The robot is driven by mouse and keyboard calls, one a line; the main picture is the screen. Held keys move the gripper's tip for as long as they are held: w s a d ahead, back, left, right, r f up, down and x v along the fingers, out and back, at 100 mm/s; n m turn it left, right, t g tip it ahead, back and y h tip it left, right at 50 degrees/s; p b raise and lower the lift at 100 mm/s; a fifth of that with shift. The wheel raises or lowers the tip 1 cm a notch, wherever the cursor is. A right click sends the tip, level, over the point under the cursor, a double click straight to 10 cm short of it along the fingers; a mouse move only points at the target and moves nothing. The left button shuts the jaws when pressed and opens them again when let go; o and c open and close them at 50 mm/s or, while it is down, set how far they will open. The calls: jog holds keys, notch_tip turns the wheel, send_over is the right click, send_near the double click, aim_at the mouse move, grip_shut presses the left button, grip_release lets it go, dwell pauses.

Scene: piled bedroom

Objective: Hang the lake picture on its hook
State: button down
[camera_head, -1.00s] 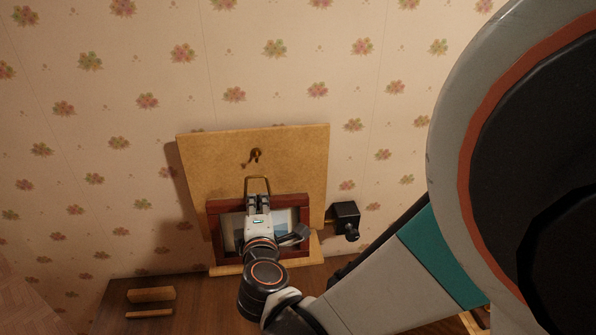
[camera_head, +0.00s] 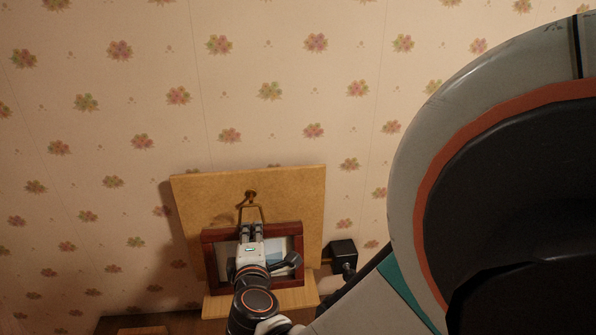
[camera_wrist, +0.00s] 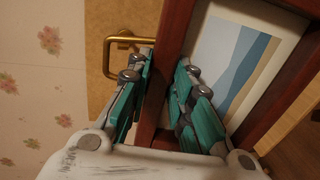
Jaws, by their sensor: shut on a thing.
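The lake picture (camera_head: 297,262) has a dark red-brown frame, with a pale, blue and tan print. It is upright in front of a tan board (camera_head: 200,200). My gripper (camera_head: 251,231) is shut on the top bar of its frame; the wrist view shows the teal-padded fingers (camera_wrist: 161,75) on either side of it. A brass loop (camera_head: 240,213) stands up from the frame top. The hook (camera_head: 250,194) is on the board, and the loop's top overlaps its lower part in the head view. I cannot tell whether they are engaged. My gripper hides part of the print.
The board has a wooden ledge (camera_head: 217,306) at its foot. A black box-like fixture (camera_head: 343,250) is just right of the board. Flowered wallpaper (camera_head: 110,150) surrounds it, clear on the left. A brown wooden surface (camera_head: 110,325) lies below.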

jog(key=shift+r+p+x, duration=0.2)
jog(key=shift+x, duration=0.7)
jog(key=shift+r+p+x, duration=0.15)
jog(key=shift+x, duration=0.75)
jog(key=shift+f+b+x, duration=0.15)
jog(key=shift+b+x, duration=0.15)
jog(key=shift+x, duration=0.45)
jog(key=shift+f+b+x, duration=0.2)
jog(key=shift+b+x, duration=0.1)
jog(key=shift+x, duration=0.5)
jog(key=shift+r, duration=0.1)
jog(key=c, duration=1.3)
grip_release()
jog(key=shift+s, duration=0.1)
jog(key=shift+c, duration=0.2)
jog(key=shift+v, duration=3.8)
